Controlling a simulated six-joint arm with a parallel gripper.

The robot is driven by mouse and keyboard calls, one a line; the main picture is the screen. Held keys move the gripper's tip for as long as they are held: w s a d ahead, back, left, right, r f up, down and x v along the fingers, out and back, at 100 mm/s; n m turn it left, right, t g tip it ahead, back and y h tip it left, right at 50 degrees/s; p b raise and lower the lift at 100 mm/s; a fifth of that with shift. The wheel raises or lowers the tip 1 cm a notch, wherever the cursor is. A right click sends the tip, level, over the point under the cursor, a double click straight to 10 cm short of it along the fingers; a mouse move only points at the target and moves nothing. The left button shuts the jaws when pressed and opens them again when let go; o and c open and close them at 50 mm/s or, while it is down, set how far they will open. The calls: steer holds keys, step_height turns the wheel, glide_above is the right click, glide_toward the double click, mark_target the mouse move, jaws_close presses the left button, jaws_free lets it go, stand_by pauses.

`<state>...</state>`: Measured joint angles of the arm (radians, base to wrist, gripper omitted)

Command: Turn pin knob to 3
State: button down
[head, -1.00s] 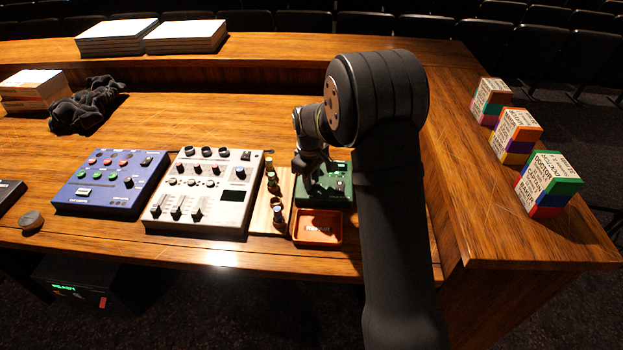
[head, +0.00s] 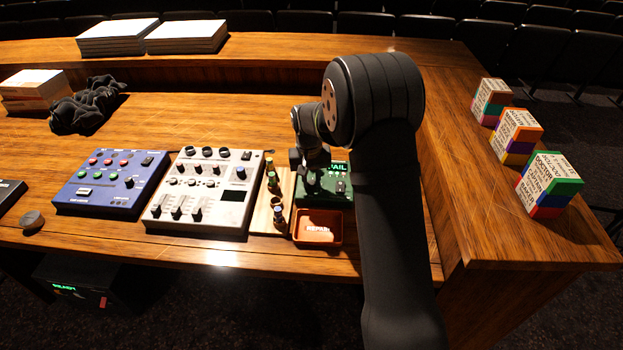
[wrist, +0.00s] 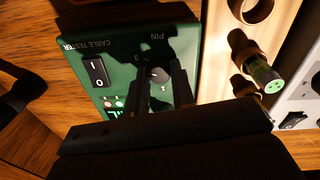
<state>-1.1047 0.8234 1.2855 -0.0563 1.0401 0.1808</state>
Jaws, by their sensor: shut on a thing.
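The green cable tester (head: 340,190) sits on the desk, partly behind my arm. In the wrist view the cable tester (wrist: 80,48) appears upside down, with a PIN label beside a small pale knob (wrist: 160,75). My gripper (wrist: 161,73) is shut on this pin knob, one finger on each side. A 3 is printed beside one finger. The knob's pointer and the other numbers are too small or covered to read. In the head view my gripper (head: 313,178) is over the tester's left part and hides the knob. The lit green display (head: 339,167) shows "AIL", its left end hidden.
A wooden block (head: 262,222) with several connectors stands directly left of the tester. An orange tray (head: 318,237) marked REPAIR lies in front. A grey mixer (head: 233,209) and a blue panel (head: 111,181) are further left. Three coloured boxes stand on the right ledge.

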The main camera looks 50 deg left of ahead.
mark_target(309, 182)
steer(key=shift+m, duration=0.6)
steer(key=c, duration=1.2)
jaws_free()
steer(key=shift+c, duration=0.2)
step_height(309, 182, up, 17)
steer(key=shift+s+a+r, duration=0.2)
steer(key=shift+s+a, duration=0.1)
steer(key=shift+s, duration=0.05)
steer(key=shift+f, duration=0.1)
